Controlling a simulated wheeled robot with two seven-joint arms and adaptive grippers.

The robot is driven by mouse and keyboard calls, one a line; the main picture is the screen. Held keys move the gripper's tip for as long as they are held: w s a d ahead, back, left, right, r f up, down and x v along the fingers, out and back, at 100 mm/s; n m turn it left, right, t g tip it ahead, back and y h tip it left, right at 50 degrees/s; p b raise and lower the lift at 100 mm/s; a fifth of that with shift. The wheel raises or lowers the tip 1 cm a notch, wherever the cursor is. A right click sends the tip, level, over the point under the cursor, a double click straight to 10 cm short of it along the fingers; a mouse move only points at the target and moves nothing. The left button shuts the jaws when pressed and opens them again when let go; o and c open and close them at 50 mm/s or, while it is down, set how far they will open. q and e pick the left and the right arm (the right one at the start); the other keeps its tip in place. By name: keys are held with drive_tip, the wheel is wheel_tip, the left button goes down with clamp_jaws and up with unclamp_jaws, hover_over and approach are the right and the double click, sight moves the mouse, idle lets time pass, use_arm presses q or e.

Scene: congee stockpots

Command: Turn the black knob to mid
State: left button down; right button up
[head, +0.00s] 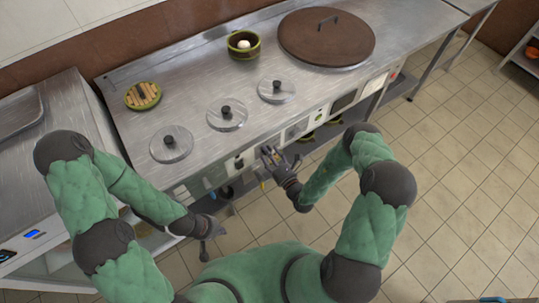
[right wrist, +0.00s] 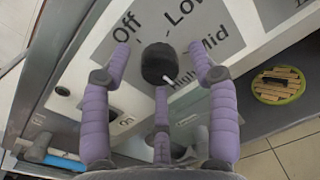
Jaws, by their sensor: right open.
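In the right wrist view, the black knob (right wrist: 157,63) is on a grey panel printed Off, Low, Mid and High. A white mark shows at the knob's lower right edge, beside the word High. My right gripper (right wrist: 159,72) is open, its purple fingers spread around the knob; I cannot tell whether they touch it. In the head view, my right gripper (head: 272,160) is at the counter's front panel and hides the knob there. My left gripper (head: 207,238) hangs low, left of it and away from the panel; its fingers are too dark to read.
The steel counter (head: 190,90) holds several round lids with black handles, a green pot (head: 243,44) with a white ball, a slatted round box (head: 142,96) and a large brown lid (head: 326,38). Another slatted round box (right wrist: 278,85) shows lower down. Tiled floor (head: 470,170) is clear at right.

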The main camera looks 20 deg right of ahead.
drive_tip(key=shift+w, duration=0.1)
drive_tip(key=c, duration=1.1)
drive_tip(key=shift+c, duration=0.2)
drive_tip(key=shift+n, duration=0.3)
drive_tip(key=shift+f+n+y+p, duration=0.1)
drive_tip(key=shift+n+y+p, duration=0.2)
drive_tip(key=shift+n+p, duration=3.6)
drive_tip(key=n+b, duration=0.3)
drive_tip(key=n, duration=0.1)
drive_tip(key=shift+b, duration=0.3)
